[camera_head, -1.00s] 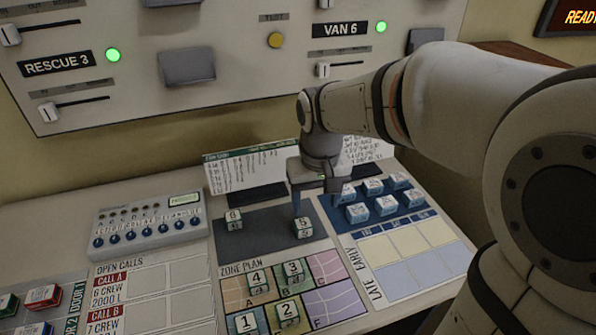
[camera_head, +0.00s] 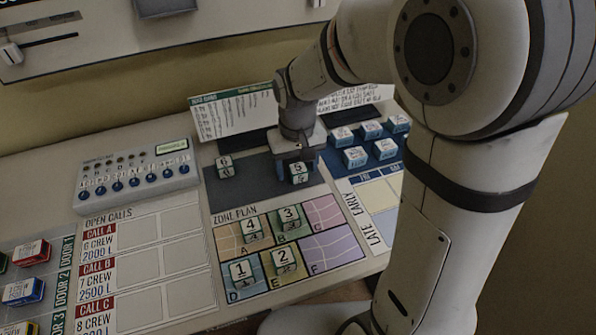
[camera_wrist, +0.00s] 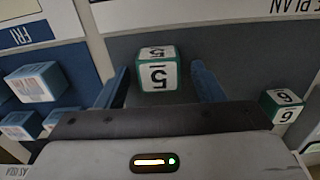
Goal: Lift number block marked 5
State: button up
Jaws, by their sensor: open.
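The number block marked 5 (camera_head: 299,173) sits on the dark grey mat (camera_head: 240,192) on the console, white with green edges. In the wrist view the block marked 5 (camera_wrist: 157,70) lies between the two blue fingers of my gripper (camera_wrist: 158,85), with a gap on each side. My gripper (camera_head: 294,165) is open, low over the mat and just behind the block in the head view. The fingers are partly hidden there.
The block marked 6 (camera_head: 225,167) stands left on the same mat, and in the wrist view (camera_wrist: 283,105) it is right of my gripper. Blue-and-white blocks (camera_head: 355,157) stand close on the right. Blocks 1 to 4 sit on the zone plan (camera_head: 330,247) in front.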

jog(key=shift+c, duration=0.5)
jog(key=c, duration=1)
jog(key=shift+o, duration=0.2)
jog(key=shift+r, duration=0.1)
